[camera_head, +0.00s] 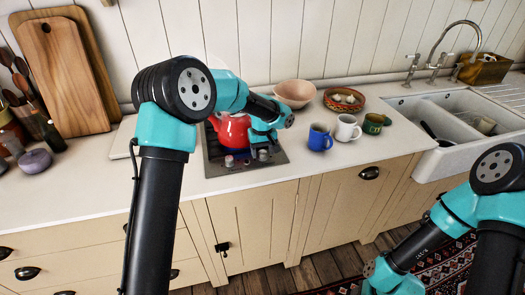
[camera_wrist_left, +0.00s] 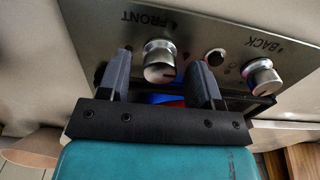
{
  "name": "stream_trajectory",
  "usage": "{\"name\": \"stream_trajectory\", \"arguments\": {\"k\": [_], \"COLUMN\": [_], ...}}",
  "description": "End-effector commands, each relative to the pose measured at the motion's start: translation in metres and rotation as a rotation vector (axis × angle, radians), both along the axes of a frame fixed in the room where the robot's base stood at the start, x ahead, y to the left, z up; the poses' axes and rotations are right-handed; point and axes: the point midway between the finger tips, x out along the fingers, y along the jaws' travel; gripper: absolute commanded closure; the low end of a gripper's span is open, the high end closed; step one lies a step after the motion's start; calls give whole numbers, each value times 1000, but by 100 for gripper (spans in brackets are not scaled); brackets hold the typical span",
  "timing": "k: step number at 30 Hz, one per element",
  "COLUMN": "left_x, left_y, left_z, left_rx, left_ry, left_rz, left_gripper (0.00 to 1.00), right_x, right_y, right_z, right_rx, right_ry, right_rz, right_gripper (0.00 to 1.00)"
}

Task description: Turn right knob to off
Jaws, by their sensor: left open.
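The hob's right knob (camera_head: 263,155) is a silver dial on the front of the dark panel. In the left wrist view, which is upside down, it is the knob (camera_wrist_left: 160,60) by the word FRONT. My left gripper (camera_head: 262,147) is at this knob, pointing down. In the wrist view, its two fingers (camera_wrist_left: 160,72) are open, one on each side of the knob, with no clear contact. The left knob (camera_head: 229,161), marked BACK in the wrist view (camera_wrist_left: 263,77), stands outside the fingers. My right arm is at the lower right; its gripper is not visible.
A red kettle (camera_head: 232,130) stands on the hob right behind the knobs, partly hidden by my left arm. A blue mug (camera_head: 320,138), a white mug (camera_head: 346,128) and a green mug (camera_head: 373,124) stand to the right.

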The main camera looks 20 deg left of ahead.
Motion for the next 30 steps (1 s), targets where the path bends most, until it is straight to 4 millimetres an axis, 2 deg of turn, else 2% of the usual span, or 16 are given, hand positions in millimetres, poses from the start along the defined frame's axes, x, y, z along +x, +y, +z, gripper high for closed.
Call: {"name": "stream_trajectory", "arguments": {"k": [6, 21, 30], "left_x": [0, 0, 0], "left_y": [0, 0, 0], "left_z": [0, 1, 1], "left_rx": [0, 0, 1], "left_ry": [0, 0, -1], "left_rz": [0, 0, -23], "left_gripper": [42, 90, 90], "right_x": [0, 0, 0], "right_y": [0, 0, 0], "right_z": [0, 0, 0], "right_rx": [0, 0, 0], "right_ry": [0, 0, 0], "right_rz": [0, 0, 0], "right_gripper": [57, 57, 57]}}
